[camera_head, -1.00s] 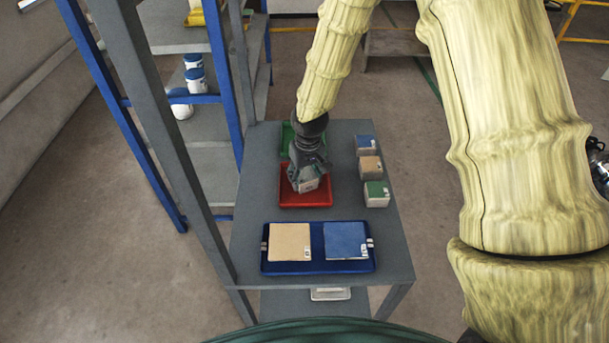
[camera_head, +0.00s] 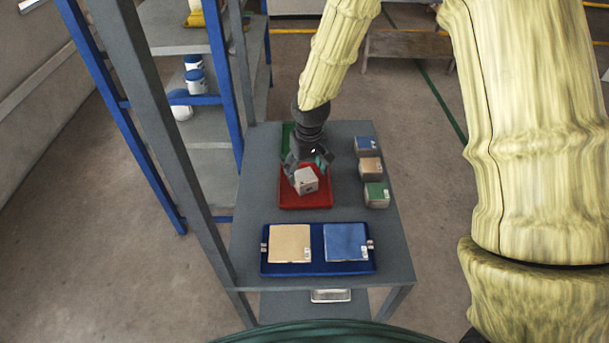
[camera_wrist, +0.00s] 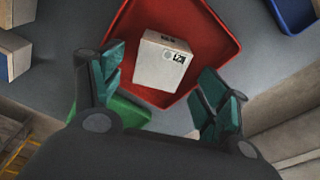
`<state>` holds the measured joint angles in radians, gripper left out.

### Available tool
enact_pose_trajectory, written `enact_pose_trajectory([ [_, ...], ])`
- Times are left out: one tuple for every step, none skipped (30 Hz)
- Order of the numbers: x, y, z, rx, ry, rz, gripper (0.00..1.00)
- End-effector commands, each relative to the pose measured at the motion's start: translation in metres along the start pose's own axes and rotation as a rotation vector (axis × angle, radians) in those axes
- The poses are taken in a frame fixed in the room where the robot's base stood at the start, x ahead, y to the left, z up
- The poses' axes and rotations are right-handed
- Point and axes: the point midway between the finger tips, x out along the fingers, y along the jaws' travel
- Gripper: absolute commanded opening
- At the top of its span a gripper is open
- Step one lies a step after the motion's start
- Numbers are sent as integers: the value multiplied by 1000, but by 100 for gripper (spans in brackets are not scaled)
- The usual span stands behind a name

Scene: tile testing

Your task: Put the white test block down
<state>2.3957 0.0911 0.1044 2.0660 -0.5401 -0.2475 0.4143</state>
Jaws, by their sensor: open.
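The white test block (camera_head: 306,181) sits in the red tray (camera_head: 318,201) on the grey table. In the wrist view the block (camera_wrist: 161,65) shows a small printed label on its top and lies inside the red tray (camera_wrist: 213,35). My gripper (camera_head: 309,170) is open just behind and above the block. In the wrist view its teal fingers (camera_wrist: 162,92) are spread wide on either side, clear of the block.
A green tray (camera_head: 288,135) lies behind the red one, partly hidden. Blocks with blue (camera_head: 365,144), tan (camera_head: 369,166) and green (camera_head: 376,193) tops line the right side. A blue tray (camera_head: 308,265) holding tan and blue tiles lies in front. A shelf rack (camera_head: 222,100) stands left.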

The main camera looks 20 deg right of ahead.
Motion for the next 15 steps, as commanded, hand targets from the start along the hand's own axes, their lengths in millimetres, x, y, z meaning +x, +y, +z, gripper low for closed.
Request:
enact_pose_trajectory([
  [-8,0,0,0,2,0,75],
  [-12,0,-1,-1,2,0,75],
  [-19,0,-1,0,4,-1,75],
  [-23,0,-1,0,3,-1,75],
  [-27,0,-1,0,2,0,75],
  [-33,0,-1,0,3,0,75],
  [-37,0,-1,-1,3,0,75],
  [-41,0,-1,-1,3,0,75],
  [-47,0,-1,-1,2,0,75],
  [-51,0,-1,-1,2,0,75],
  [-55,-1,0,0,2,-1,75],
  [-60,-1,0,0,2,-1,75],
  [-63,0,0,0,2,-1,75],
  [-67,0,0,-1,1,0,75],
  [-70,0,0,-1,1,0,75],
])
